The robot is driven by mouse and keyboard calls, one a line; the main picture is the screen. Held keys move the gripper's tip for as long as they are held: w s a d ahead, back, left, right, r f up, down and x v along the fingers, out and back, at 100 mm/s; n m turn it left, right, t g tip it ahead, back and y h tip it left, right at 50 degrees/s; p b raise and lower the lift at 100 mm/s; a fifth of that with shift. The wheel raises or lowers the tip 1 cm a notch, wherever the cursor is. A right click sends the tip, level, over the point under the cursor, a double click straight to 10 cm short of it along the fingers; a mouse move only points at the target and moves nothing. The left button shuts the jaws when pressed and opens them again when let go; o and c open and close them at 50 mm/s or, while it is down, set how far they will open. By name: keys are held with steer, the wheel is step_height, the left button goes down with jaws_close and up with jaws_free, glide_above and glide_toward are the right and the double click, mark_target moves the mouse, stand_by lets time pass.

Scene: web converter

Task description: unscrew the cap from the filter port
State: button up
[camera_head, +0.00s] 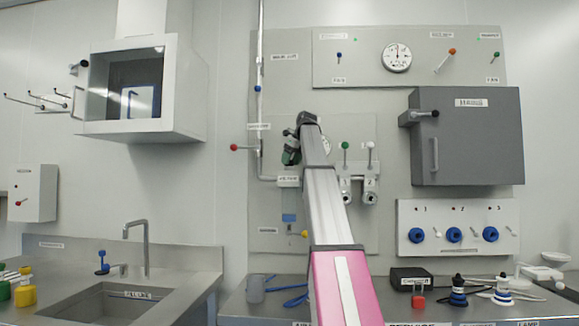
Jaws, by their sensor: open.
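My arm rises from the bottom centre to the wall panel (262,225). My gripper (291,157) is a small dark and green shape at the arm's far end, in front of the panel and partly covered by the arm. It is open, and I see nothing held in it. Below it are a white labelled fitting (288,181) and a blue part (289,217). I cannot tell which part is the filter port or its cap; the arm covers some of the panel. A yellow-tipped lever (304,234) sits lower down.
Two metal fittings (358,190) are right of the arm. A red-knobbed lever (234,148) sticks out at left. A grey cabinet (470,135) and a panel with blue knobs (416,235) are further right. The bench (240,312) holds a cup, a black box and bottles.

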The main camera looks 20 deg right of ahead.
steer(key=shift+a+m+h, duration=0.1)
steer(key=shift+m+h, duration=0.3)
steer(key=shift+m, duration=0.6)
steer(key=shift+s+a+m+t+h, duration=0.1)
steer(key=shift+m+t+h, duration=0.2)
steer(key=shift+m, duration=0.7)
steer(key=shift+a+m+h, duration=0.1)
steer(key=shift+m+h, duration=0.6)
steer(key=shift+m, duration=0.3)
